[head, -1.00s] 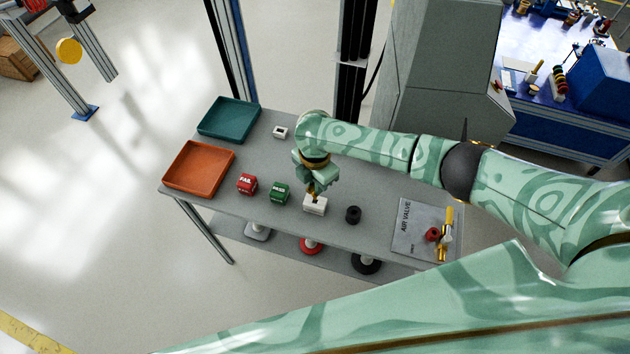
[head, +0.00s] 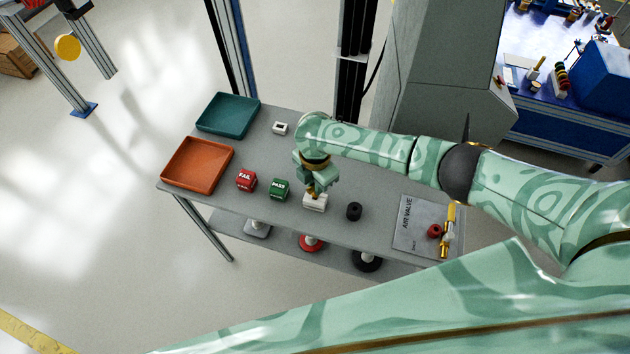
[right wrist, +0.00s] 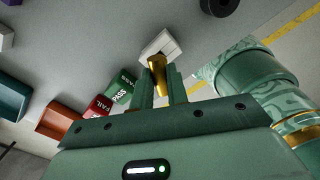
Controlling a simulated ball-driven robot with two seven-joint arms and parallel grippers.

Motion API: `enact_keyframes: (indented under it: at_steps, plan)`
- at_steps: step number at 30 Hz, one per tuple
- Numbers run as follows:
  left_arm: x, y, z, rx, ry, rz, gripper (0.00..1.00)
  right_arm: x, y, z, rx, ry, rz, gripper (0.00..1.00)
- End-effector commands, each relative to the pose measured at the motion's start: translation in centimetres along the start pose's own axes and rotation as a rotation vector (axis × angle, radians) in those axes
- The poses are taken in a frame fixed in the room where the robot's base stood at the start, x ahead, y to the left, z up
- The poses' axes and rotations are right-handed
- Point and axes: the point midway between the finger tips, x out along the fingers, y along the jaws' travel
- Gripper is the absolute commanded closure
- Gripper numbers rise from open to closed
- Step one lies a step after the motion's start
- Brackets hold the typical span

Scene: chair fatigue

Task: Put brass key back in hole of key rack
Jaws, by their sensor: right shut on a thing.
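The brass key (right wrist: 157,72) is between the fingers of my right gripper (right wrist: 161,88), which is shut on it. The key rack is a small white block (head: 315,204) on the grey table; it also shows in the right wrist view (right wrist: 168,42). In the head view my right gripper (head: 314,188) points down, right above the rack. The key's far end overlaps the rack in the right wrist view. I cannot tell whether it is in the hole, as the hole is hidden. My left gripper is not in view.
A green PASS block (head: 280,189) and red FAIL block (head: 246,181) stand left of the rack. A black cylinder (head: 354,212) stands close on its right. Orange (head: 185,187) and teal (head: 205,129) trays lie left; an AIR VALVE sheet (head: 407,237) lies right.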

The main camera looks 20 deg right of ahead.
Motion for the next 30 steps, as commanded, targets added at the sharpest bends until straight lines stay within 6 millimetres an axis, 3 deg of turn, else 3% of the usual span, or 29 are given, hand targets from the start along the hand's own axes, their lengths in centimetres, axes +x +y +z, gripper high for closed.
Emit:
enact_keyframes:
  at_steps: [21,22,24,30]
  plan:
    - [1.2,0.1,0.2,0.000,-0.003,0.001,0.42,1.9,0.0,0.0,0.001,0.001,0.000,1.00]
    - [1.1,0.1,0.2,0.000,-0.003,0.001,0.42,1.9,0.0,0.0,0.001,0.001,0.000,0.82]
    - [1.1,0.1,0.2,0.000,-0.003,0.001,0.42,1.8,0.0,0.0,0.001,0.001,0.000,0.62]
    - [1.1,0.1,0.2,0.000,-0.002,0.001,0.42,1.8,0.0,0.0,0.000,0.001,0.000,0.59]
